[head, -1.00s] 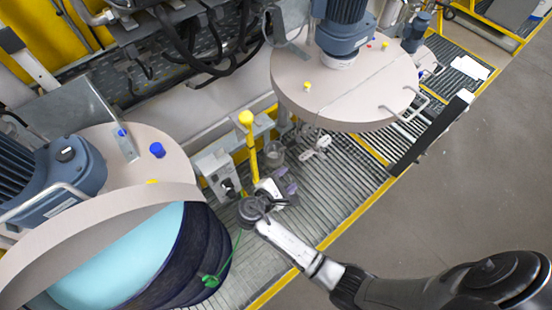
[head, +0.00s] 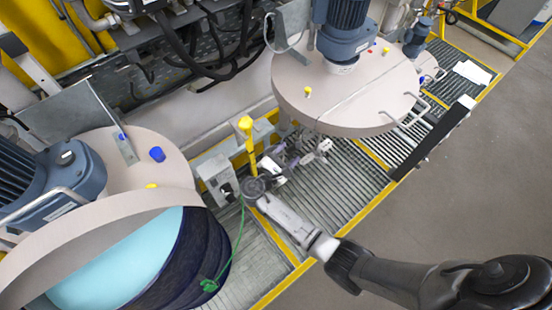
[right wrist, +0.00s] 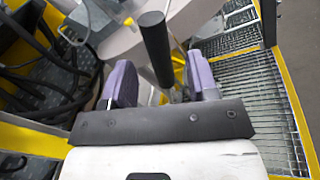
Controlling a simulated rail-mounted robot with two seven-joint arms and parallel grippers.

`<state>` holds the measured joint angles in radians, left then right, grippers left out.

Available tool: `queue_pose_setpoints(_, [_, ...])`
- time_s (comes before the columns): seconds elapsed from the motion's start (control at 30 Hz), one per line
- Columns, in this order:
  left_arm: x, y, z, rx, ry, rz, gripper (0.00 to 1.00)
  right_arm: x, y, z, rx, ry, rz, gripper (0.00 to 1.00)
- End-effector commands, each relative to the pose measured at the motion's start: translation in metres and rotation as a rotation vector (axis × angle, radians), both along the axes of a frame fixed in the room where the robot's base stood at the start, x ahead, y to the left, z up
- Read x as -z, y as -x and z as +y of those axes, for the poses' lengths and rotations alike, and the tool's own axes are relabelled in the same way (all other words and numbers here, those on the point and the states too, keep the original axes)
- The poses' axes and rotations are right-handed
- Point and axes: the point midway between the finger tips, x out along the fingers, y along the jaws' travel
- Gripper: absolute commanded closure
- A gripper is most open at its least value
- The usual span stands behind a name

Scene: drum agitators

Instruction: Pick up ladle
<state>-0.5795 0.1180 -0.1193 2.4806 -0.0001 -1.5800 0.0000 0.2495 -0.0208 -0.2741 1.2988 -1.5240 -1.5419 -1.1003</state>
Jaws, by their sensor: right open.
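In the right wrist view, a black upright bar (right wrist: 155,48), which looks like the ladle's handle, stands between the two purple fingers of my right gripper (right wrist: 161,82). The fingers are apart, with a gap on both sides of the bar. In the head view, my right gripper (head: 285,153) is beside the yellow post, near the front edge of the right drum lid. The ladle cannot be made out there; the gripper covers that spot. My left gripper is not in view.
The yellow post (head: 248,143) and a grey box (head: 216,177) stand close left of the gripper. The right drum lid (head: 345,92) overhangs just behind it. An open drum with light blue contents (head: 120,262) is at lower left. Grating (head: 345,190) lies in front.

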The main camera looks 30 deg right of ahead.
Motion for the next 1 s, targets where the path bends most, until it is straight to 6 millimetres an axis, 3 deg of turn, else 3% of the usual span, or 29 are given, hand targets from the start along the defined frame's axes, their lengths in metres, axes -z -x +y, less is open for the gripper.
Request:
queue_pose_setpoints(0.17, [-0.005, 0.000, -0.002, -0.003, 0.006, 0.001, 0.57, -0.003, -0.002, -0.008, 0.000, 0.001, 0.000, 0.46])
queue_pose_setpoints(0.5, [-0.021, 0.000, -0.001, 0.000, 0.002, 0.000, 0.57, -0.005, -0.012, -0.047, 0.001, 0.002, 0.001, 0.46])
queue_pose_setpoints(0.77, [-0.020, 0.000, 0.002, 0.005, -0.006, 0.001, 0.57, -0.003, -0.014, -0.051, 0.000, -0.001, -0.001, 0.46])
queue_pose_setpoints(1.0, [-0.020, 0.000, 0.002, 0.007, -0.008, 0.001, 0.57, -0.003, -0.014, -0.050, 0.000, 0.000, 0.000, 0.68])
